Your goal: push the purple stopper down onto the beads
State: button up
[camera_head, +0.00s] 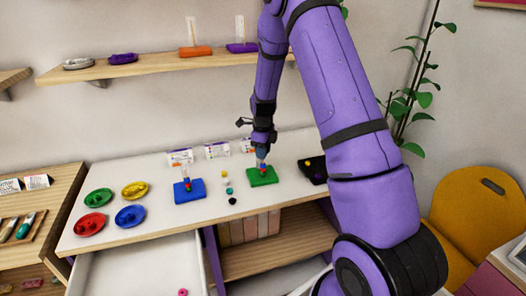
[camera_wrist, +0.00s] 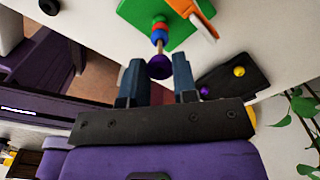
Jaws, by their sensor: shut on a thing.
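The purple stopper (camera_wrist: 159,68) sits between the fingertips of my gripper (camera_wrist: 157,63) in the wrist view. My gripper is shut on it. Beyond the stopper, a short bare length of peg seems to show, then red and blue beads (camera_wrist: 160,34) stacked toward the green board (camera_wrist: 130,10). In the head view my gripper (camera_head: 262,152) is above the green board (camera_head: 266,180), pointing down. The stopper and most of the peg are hidden there by my gripper.
A blue board (camera_head: 190,196) with its own beaded peg stands to the left, with several loose beads (camera_head: 228,190) between the boards. A black tray (camera_head: 308,173) with yellow and purple beads lies close to the right. Coloured dishes (camera_head: 132,216) are at the far left.

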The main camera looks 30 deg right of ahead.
jog(key=shift+f, duration=1.55)
dwell(0.5)
jog(key=o, duration=1)
jog(key=shift+c, duration=0.2)
jog(key=shift+r, duration=0.1)
notch_tip(320, 180, up, 11)
jog(key=shift+f, duration=0.2)
